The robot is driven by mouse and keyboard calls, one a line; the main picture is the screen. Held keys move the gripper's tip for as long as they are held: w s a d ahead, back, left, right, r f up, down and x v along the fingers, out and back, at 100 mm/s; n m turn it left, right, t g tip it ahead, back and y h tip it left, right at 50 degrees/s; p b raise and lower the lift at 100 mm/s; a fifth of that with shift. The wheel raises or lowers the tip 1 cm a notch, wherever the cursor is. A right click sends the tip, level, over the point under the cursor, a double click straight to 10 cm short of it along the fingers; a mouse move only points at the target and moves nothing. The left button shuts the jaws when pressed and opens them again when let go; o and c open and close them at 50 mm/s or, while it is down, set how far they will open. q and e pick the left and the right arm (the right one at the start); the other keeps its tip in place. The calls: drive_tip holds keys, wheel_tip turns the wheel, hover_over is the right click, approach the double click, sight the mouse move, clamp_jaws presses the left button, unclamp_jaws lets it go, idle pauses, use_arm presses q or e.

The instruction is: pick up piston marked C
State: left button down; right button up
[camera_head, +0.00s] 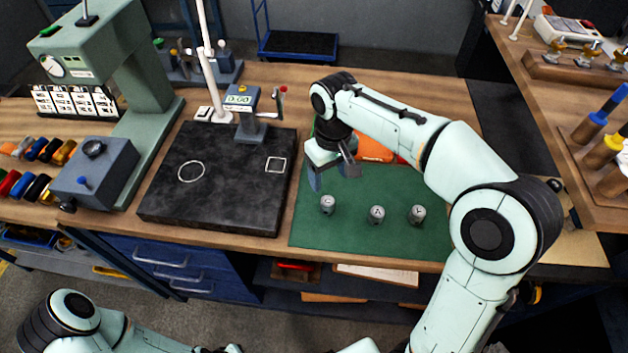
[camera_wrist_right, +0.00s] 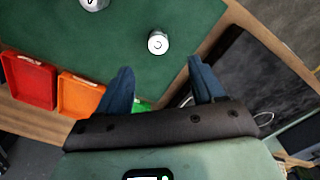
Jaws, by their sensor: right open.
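Three small grey metal pistons stand upright on the green mat (camera_head: 345,238). The leftmost piston (camera_head: 327,204) carries a mark that looks like C; it also seems to be the piston (camera_wrist_right: 158,42) in the right wrist view. The marks on the middle piston (camera_head: 376,214) and the right piston (camera_head: 417,214) are too small to read surely. My right gripper (camera_head: 333,180) is open and empty, above the mat and just behind the leftmost piston. In the wrist view that piston lies beyond the gap between the fingertips (camera_wrist_right: 160,66). My left gripper is out of view.
An orange tray (camera_head: 373,148) and a red tray (camera_wrist_right: 30,80) are at the mat's back edge, partly hidden by my right arm in the head view. A dark plate (camera_head: 215,195) with a gauge stand (camera_head: 250,128) lies left of the mat. The mat's front is clear.

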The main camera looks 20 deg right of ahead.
drive_tip(key=b, duration=0.1)
hover_over(328, 202)
drive_tip(key=s, duration=0.1)
wheel_tip(328, 202, down, 7)
drive_tip(key=shift+f, duration=0.15)
drive_tip(key=shift+w+f, duration=0.2)
drive_tip(key=shift+f, duration=0.3)
drive_tip(key=f, duration=0.4)
drive_tip(key=shift+w+d+f, duration=0.1)
drive_tip(key=shift+w+f, duration=0.3)
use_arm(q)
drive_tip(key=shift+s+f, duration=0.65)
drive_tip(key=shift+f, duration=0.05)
use_arm(e)
drive_tip(key=c, duration=1.2)
